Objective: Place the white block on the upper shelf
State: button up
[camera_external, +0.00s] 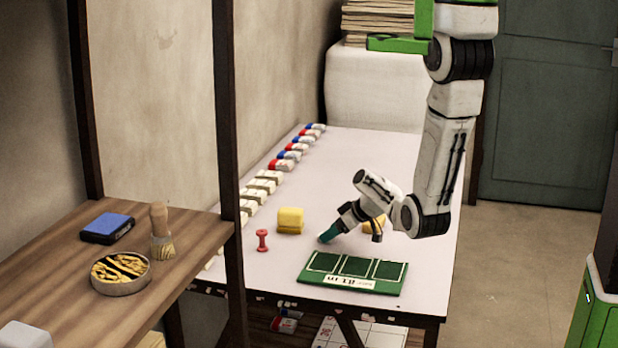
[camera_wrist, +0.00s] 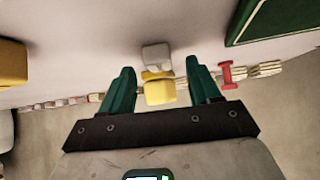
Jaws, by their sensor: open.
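A pale grey-white block (camera_wrist: 156,55) lies on the table beyond my fingertips in the wrist view, beside a yellow block (camera_wrist: 160,92). I cannot make out this white block on the table in the external view. My gripper (camera_external: 328,234) is open, low over the table and tilted down-left; it also shows in the wrist view (camera_wrist: 160,66), with nothing clearly held between its teal fingers. The yellow block also shows in the external view (camera_external: 290,220), left of my gripper. The wooden shelf (camera_external: 60,270) stands at left; another whitish block (camera_external: 22,337) sits at its near corner.
The shelf holds a blue box (camera_external: 107,228), a brush (camera_external: 161,235) and a round tin (camera_external: 121,272). A dark post (camera_external: 228,120) rises between shelf and table. A green board (camera_external: 353,272), red spool (camera_external: 262,240), second yellow item (camera_external: 374,222) and several small blocks occupy the table.

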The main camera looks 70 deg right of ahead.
jog(key=shift+x, duration=0.85)
jog(key=shift+c, duration=0.4)
jog(key=c, duration=1.1)
jog(key=shift+o, duration=0.2)
jog(key=shift+r, duration=0.1)
